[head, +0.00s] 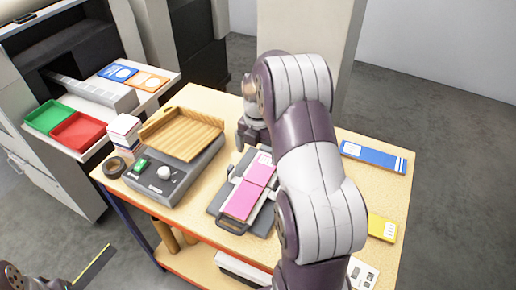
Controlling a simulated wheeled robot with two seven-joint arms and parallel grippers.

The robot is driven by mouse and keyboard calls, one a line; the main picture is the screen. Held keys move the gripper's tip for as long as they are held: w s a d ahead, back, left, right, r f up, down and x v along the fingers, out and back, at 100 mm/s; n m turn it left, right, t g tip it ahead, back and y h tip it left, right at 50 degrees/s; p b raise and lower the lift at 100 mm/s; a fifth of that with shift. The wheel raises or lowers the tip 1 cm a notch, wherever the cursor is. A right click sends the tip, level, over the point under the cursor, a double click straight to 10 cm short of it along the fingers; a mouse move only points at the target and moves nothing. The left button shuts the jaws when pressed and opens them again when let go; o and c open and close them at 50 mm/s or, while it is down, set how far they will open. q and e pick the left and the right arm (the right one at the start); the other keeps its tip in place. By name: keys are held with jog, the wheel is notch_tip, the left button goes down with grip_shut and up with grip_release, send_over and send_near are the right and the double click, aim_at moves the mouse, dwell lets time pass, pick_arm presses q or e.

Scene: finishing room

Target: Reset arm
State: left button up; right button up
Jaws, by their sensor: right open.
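My right arm (322,185) reaches up from the bottom over the wooden table (385,187) and bends back down. Its gripper (241,143) hangs at the table's middle, just behind a dark board with pink booklets. The gripper is small in view and partly hidden by the arm; its jaws are open and I see nothing held.
Pink booklets (247,192) lie on the dark board (229,221). A grey device (187,180) bears a wooden tray (180,134). A blue strip (373,157) and yellow pad (382,227) lie right. Green (48,117) and red (78,131) trays sit on the machine at left.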

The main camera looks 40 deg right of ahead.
notch_tip(320, 180, up, 3)
jog(key=shift+f, duration=0.1)
dwell(0.5)
